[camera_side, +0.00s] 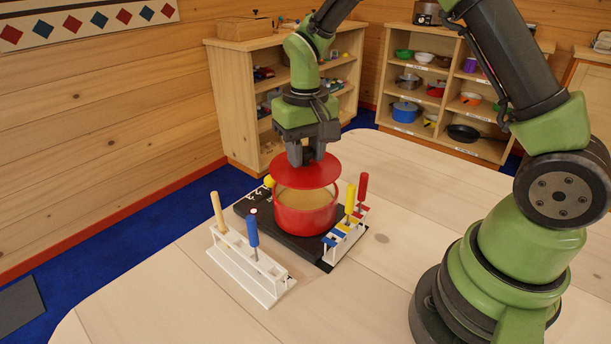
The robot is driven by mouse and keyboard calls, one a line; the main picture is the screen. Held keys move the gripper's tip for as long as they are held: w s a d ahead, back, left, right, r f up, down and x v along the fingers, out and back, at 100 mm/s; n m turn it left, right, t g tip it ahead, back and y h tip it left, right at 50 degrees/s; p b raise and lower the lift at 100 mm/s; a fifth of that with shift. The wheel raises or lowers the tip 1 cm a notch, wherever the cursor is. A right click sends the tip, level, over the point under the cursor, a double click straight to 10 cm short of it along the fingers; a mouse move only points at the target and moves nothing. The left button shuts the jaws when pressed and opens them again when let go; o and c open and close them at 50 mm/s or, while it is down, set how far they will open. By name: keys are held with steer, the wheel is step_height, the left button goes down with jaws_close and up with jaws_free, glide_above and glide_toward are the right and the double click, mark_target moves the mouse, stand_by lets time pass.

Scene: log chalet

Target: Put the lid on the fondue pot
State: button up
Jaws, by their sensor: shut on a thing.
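A red fondue pot (305,220) with yellowish contents stands on a dark board (270,229) on the table. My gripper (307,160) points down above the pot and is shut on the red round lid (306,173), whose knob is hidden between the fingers. The lid is held roughly level over the pot. A gap shows between the lid and the pot's near rim, with the contents visible through it. The lid appears a little toward the back of the pot. The far rim is hidden by the lid.
A white rack (250,267) with wood-handled and blue-handled forks stands front left of the pot. Another rack (345,237) with yellow and red-handled forks stands close at its right. The front of the pale table (330,310) is clear. Shelves stand behind.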

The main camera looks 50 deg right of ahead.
mark_target(306, 164)
steer(key=shift+f, duration=2.35)
steer(key=shift+f, duration=0.15)
steer(key=o, duration=1)
